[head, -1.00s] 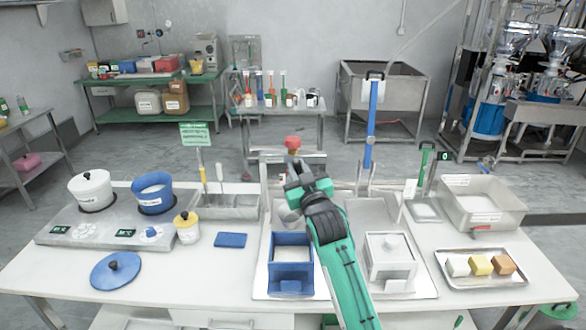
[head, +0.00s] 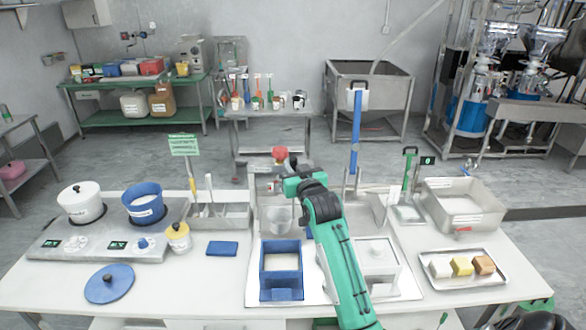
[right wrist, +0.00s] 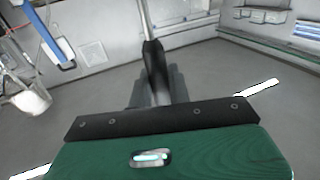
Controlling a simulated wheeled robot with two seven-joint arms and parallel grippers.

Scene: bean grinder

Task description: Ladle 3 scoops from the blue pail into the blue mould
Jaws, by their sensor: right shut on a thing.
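The blue pail (head: 143,207) stands open on the grey heating unit at the left, with pale content inside. Its blue lid (head: 109,284) lies on the table in front. The blue mould (head: 281,288) sits at the front middle, pale inside; its fill level cannot be told. My right gripper (head: 290,187) is behind and above the mould, well right of the pail. In the right wrist view it is shut on a dark handle (right wrist: 154,65) with a thin metal shaft, seemingly a ladle; its bowl is out of that view. My left gripper is not in view.
A grey cup-like shape (head: 279,219) shows behind the mould; whether it belongs to the held tool is unclear. A white mould (head: 376,256) is right of the arm. A utensil tray (head: 225,215), white pot (head: 82,204) and yellow-lidded jar (head: 178,238) stand left.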

